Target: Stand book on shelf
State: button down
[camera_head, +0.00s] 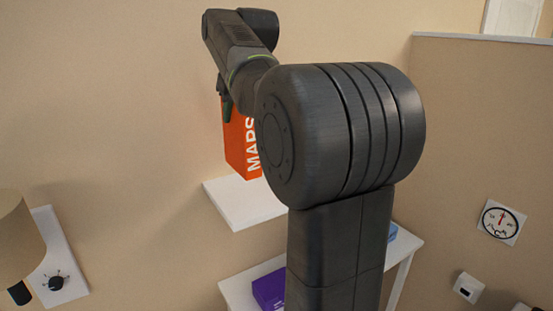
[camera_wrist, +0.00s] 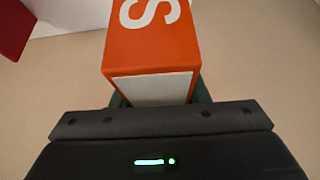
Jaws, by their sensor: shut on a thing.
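The orange book (camera_head: 240,148) with white "MAPS" lettering is upright at the white wall shelf (camera_head: 240,212). My gripper (camera_head: 226,104) is shut on the book's upper part, its dark green fingers on either side. In the wrist view the orange book (camera_wrist: 150,45) shows a white letter and a pale end face between the fingers of my gripper (camera_wrist: 160,97). The book's lower end is over the shelf; I cannot tell whether it touches. My arm hides the shelf's right part and some of the book.
A white table (camera_head: 237,290) stands below the shelf, with a purple object (camera_head: 269,289) and a blue object (camera_head: 392,232) on it. A lamp (camera_head: 18,240) is at the left. A gauge (camera_head: 502,222) is at the right. A red thing (camera_wrist: 14,28) shows in the wrist view.

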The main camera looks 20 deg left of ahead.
aim_at(241, 146)
jog(key=f, duration=0.4)
jog(key=shift+s+d, duration=0.2)
jog(key=shift+d, duration=0.05)
jog(key=shift+f, duration=2.4)
jog(key=c, duration=0.8)
grip_release()
jog(key=v, duration=1.2)
jog(key=shift+a, duration=0.1)
